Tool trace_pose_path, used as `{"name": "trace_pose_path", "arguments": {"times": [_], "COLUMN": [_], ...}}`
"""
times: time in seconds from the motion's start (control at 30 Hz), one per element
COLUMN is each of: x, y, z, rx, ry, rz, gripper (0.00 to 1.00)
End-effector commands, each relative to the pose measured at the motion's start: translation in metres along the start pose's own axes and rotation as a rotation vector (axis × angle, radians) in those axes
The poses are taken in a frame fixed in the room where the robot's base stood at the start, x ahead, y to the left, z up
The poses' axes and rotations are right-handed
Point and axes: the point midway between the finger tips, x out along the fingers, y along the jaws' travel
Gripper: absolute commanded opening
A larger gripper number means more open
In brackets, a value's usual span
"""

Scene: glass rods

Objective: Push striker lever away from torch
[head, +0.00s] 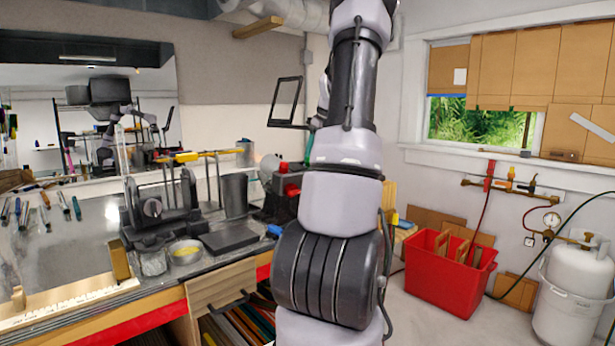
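A dark bench device with red knobs (292,190) stands at the right end of the workbench, partly hidden behind my arm. It may be the torch, but I cannot tell for certain. I cannot make out a striker lever; it may be hidden behind my arm or too small to tell. My arm rises through the middle of the head view and leaves the top edge. My gripper is not visible, so its place relative to the torch and lever cannot be seen.
The workbench (88,233) on the left holds a black rod-holding apparatus (160,212), a dark cup (235,194), a bowl (186,252) and a glass jar (152,261). A red bin (440,284) and white gas tank (575,300) stand on the right. Bare floor lies near the bin.

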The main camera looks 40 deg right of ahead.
Motion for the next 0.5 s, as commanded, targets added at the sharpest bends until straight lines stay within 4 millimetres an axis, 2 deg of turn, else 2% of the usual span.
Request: {"name": "trace_pose_path", "arguments": {"times": [0.3,0.5], "x": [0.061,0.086], "y": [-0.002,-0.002], "z": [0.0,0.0], "rx": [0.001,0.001], "ry": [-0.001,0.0], "rz": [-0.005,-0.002], "gripper": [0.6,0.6]}}
